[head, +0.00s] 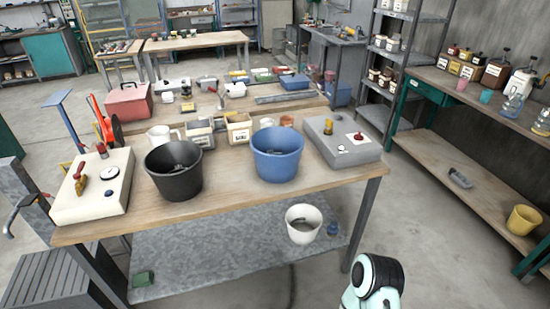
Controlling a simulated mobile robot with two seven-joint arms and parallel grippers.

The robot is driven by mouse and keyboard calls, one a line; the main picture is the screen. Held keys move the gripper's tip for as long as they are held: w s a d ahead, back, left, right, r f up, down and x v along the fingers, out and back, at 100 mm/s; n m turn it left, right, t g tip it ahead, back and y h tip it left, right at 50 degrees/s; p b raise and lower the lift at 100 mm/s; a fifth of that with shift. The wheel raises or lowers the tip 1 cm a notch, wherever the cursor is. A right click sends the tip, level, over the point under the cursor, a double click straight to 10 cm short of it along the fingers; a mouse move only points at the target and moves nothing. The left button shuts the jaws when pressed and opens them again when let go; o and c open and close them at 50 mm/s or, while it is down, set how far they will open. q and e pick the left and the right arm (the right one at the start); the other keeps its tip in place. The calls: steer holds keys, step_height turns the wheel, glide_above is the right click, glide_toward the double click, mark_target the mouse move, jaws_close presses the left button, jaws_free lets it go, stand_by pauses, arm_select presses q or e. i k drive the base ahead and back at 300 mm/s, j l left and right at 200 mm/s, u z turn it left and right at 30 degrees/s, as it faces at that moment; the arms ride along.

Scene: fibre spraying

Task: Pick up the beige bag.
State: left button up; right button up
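I cannot make out a beige bag anywhere in the head view. The nearest beige things are a cream box (85,197) with a red-topped handle and a dark dial at the left end of the front table, and a small beige bin (239,134) with a label behind the buckets. Neither of my grippers shows. A mint and black link of my own arm is at the bottom right, apart from the table.
The front table (235,201) carries a black bucket (174,181), a blue bucket (277,165) and a grey box (341,147). A white bucket (301,232) stands on its lower shelf. A side bench (462,98) runs along the right. The floor between is clear.

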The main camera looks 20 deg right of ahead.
mark_target(239, 126)
steer(key=u, duration=0.3)
steer(key=l+u, duration=0.35)
steer(key=i+l+u, duration=0.1)
steer(key=u, duration=0.25)
steer(key=l+u, duration=0.35)
steer(key=k+l+u, duration=0.15)
steer(key=l, duration=0.4)
steer(key=l+u, duration=0.15)
steer(key=l, duration=0.35)
